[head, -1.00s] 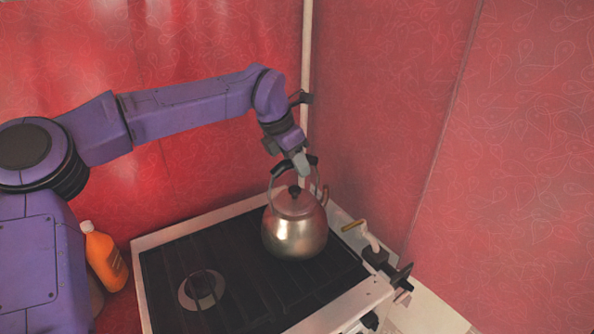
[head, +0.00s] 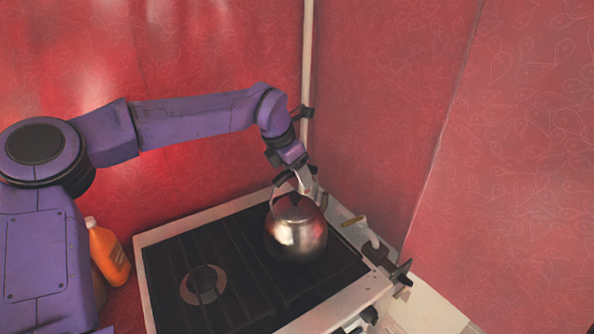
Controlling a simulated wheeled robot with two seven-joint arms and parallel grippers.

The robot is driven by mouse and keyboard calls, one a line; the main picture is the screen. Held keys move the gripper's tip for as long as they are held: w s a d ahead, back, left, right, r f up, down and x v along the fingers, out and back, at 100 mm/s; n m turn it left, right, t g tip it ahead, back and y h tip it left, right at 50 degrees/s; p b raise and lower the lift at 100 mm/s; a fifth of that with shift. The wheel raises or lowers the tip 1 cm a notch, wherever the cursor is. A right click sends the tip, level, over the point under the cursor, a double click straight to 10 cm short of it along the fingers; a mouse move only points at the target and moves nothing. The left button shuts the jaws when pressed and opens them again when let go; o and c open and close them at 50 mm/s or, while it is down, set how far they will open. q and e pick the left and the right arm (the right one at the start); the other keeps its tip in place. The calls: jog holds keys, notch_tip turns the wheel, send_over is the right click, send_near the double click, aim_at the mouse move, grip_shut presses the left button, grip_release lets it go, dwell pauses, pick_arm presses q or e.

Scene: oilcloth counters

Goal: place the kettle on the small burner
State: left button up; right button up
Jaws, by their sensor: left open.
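The kettle (head: 296,237) is a shiny metal pot with a dark lid knob and a tall arched handle with a black grip. It stands upright on the right part of the dark stovetop and hides what is under it. My left gripper (head: 306,183) is open at the top right of the kettle's handle. The fingers overlap the handle in the picture, and I cannot tell whether they touch it. One round burner (head: 203,285) shows bare at the left front of the stove. Its size against other burners cannot be told. My right gripper is out of view.
The stove (head: 190,224) has a pale rim and a dark top with free room left of the kettle. An orange bottle (head: 110,255) stands left of it. A dark fitting with a brass lever (head: 354,221) sits at its right edge. Red walls close in behind and right.

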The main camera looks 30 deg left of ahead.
pick_arm(q)
jog(key=b+v, duration=0.1)
jog(key=v, duration=1.1)
